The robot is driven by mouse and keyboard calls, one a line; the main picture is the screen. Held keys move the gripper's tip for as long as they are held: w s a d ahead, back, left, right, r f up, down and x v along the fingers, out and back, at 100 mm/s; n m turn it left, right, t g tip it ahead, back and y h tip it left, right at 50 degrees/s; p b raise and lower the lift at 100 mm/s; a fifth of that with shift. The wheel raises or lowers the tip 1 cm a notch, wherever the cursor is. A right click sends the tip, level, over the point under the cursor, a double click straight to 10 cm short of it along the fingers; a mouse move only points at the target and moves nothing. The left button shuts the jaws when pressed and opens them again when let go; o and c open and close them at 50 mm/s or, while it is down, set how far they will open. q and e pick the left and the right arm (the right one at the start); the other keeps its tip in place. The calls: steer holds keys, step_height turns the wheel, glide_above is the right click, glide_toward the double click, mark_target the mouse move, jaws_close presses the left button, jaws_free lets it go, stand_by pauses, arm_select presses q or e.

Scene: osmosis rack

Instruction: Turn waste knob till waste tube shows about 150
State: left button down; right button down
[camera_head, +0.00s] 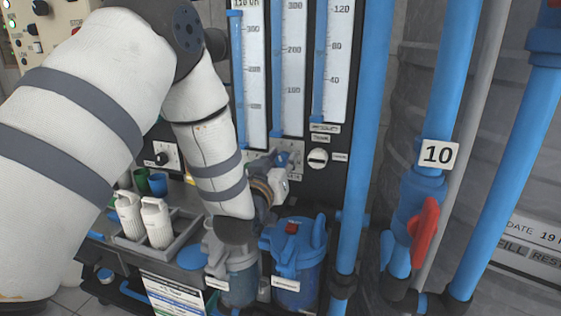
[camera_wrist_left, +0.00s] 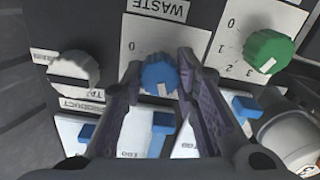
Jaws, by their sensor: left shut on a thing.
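The blue waste knob (camera_wrist_left: 160,74) sits on the panel below the WASTE label (camera_wrist_left: 158,8) in the left wrist view. My left gripper (camera_wrist_left: 160,64) has its two dark fingers on either side of the knob and is shut on it. In the head view my left gripper (camera_head: 279,172) reaches the panel under the tubes, and the arm and gripper hide the knob. The middle tube (camera_head: 289,70) shows a blue column beside marks up to about 300. The top of its column is not clear. My right gripper is not in view.
A white knob (camera_head: 318,157) is to the right; a green knob (camera_wrist_left: 268,50) shows in the wrist view. A tray with white bottles (camera_head: 157,222) is to the left. Blue pipes and a red valve handle (camera_head: 424,232) are at right.

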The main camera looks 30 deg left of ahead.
arm_select(q)
steer(key=m, duration=0.4)
steer(key=shift+w+r+m, duration=0.1)
steer(key=shift+r+m, duration=0.05)
steer(key=shift+m, duration=0.15)
steer(key=shift+d+m, duration=0.1)
steer(key=shift+m, duration=1.9)
steer(key=c, duration=1.2)
jaws_free()
steer(key=shift+w, duration=0.1)
steer(key=shift+c, duration=0.2)
steer(key=v, duration=0.7)
steer(key=shift+s, duration=0.3)
